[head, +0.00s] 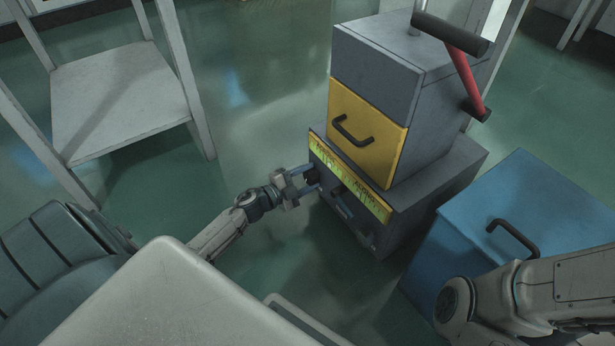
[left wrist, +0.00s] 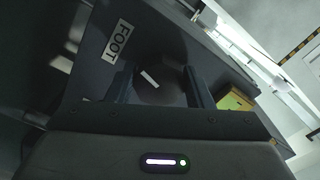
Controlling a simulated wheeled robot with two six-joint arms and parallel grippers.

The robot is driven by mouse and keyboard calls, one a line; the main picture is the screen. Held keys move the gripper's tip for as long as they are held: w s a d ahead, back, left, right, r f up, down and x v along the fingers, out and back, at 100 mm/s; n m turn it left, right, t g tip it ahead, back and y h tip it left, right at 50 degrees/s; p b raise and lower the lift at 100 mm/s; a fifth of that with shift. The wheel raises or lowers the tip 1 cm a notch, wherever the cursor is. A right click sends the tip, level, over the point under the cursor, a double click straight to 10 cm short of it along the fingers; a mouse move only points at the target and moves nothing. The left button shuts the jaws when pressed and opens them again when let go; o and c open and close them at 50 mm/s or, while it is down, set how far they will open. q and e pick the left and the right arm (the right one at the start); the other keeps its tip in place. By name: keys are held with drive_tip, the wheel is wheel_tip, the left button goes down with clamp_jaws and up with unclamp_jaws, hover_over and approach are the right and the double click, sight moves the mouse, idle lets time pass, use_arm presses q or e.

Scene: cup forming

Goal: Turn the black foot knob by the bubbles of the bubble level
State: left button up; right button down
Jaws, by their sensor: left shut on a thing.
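The black foot knob (left wrist: 160,84) is a dark round knob with a white mark, between my left gripper's fingers in the left wrist view. A white FOOT label (left wrist: 117,42) is beside it on the grey panel. My left gripper (head: 309,179) is shut on the knob at the left of the machine's grey base (head: 440,185). In the head view the fingers mostly hide the knob. The yellow-green bubble level (head: 372,197) runs along the base's upper front edge. Its bubbles are too small to read. My right gripper is out of view.
Above the base are a yellow front (head: 365,128) with a black handle and a grey block (head: 375,70). A red lever (head: 465,80) with black ends is at the top right. A blue box (head: 540,205) is to the right. A grey stool (head: 115,95) is at the left.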

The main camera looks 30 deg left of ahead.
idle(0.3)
use_arm(q)
drive_tip(key=o, duration=1)
drive_tip(key=shift+s, duration=0.1)
drive_tip(key=p+v, duration=0.4)
drive_tip(key=v, duration=0.6)
drive_tip(key=shift+s+a, duration=0.15)
drive_tip(key=shift+s, duration=0.1)
